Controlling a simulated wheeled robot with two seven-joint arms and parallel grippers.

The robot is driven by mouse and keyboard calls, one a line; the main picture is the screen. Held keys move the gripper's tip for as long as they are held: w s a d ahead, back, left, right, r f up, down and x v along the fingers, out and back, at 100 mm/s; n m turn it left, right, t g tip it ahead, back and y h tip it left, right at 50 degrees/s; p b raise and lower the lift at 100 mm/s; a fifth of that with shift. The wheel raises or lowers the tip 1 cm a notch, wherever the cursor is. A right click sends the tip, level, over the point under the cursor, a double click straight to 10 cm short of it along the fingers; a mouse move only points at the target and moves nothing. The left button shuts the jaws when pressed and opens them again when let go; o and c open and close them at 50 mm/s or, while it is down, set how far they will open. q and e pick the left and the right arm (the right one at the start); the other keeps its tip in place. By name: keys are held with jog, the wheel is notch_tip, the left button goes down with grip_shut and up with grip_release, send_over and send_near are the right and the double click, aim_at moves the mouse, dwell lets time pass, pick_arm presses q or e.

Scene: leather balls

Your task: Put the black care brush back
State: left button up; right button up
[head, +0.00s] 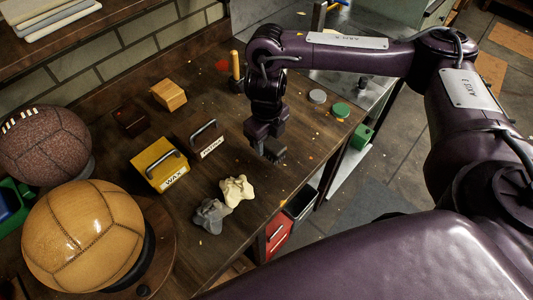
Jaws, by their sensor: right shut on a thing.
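My right gripper (266,140) reaches down over the wooden bench from the upper right. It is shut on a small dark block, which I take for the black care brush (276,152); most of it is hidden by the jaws. I cannot tell whether it touches the bench. To its left stand a dark brown box with a handle and a pale label (207,142) and a yellow box with a handle marked WAX (153,170). My left gripper is not in view.
A grey cloth (212,217) and a cream cloth (236,190) lie in front. A tan ball (80,235) and a brown ball (42,145) stand left. A tan block (169,94) and a dark block (131,119) lie behind. Grey (317,96) and green (340,110) discs lie right.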

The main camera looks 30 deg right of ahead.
aim_at(266, 152)
notch_tip(266, 152, down, 5)
jog(key=shift+r+b, duration=0.1)
jog(key=shift+b, duration=0.55)
jog(key=shift+w+f, duration=0.1)
jog(key=shift+f, duration=0.1)
jog(key=shift+f, duration=0.15)
jog(key=o, duration=0.9)
